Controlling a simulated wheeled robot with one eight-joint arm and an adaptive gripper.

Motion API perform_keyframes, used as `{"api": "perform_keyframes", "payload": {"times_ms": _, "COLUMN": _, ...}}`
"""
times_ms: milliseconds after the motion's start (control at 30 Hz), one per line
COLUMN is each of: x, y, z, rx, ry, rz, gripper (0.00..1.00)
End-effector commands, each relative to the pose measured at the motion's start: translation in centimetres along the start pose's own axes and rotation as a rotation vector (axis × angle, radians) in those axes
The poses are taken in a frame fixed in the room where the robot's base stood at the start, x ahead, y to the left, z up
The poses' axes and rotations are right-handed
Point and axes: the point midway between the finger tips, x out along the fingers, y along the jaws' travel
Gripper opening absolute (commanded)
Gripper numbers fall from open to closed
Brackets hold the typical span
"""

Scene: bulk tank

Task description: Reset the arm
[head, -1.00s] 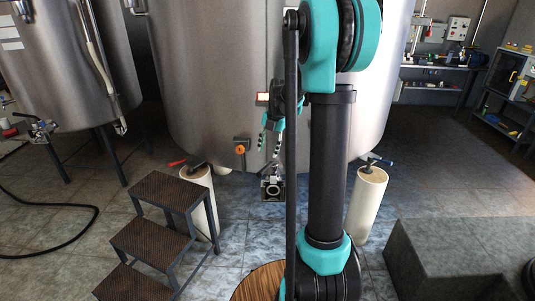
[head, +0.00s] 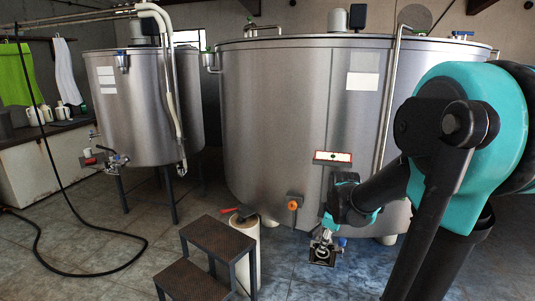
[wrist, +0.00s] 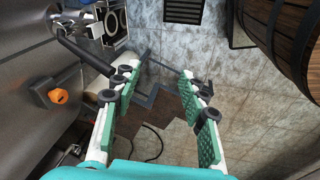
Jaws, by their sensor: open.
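In the wrist view my gripper (wrist: 160,74) is open, with its two green-padded fingers spread and nothing between them. Floor tiles and dark steps show beyond the fingers. In the head view my arm reaches in from the right, and its far end is low in front of the large steel tank (head: 275,120). My fingers are hard to make out there. A square metal fitting with a round opening (head: 323,253) shows just below the arm's end, and it also shows at the top left of the wrist view (wrist: 115,20).
An orange knob (head: 293,205) sticks out from the large tank, close on the left in the wrist view (wrist: 57,96). Dark steps (head: 220,238) stand in front. A wooden barrel (wrist: 285,40) is at upper right in the wrist view. A smaller tank (head: 140,110) and a black hose (head: 65,262) are at left.

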Motion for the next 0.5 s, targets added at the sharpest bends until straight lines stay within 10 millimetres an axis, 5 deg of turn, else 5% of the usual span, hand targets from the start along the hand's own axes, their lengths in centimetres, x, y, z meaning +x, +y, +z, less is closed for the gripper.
{"api": "perform_keyframes", "payload": {"times_ms": 300, "x": 1.0, "y": -8.1, "z": 3.5, "rx": 0.695, "ry": 0.027, "rz": 0.082, "gripper": 0.43}}
{"api": "perform_keyframes", "payload": {"times_ms": 500, "x": 1.8, "y": -11.3, "z": 5.2, "rx": 1.007, "ry": 0.06, "rz": 0.111, "gripper": 0.43}}
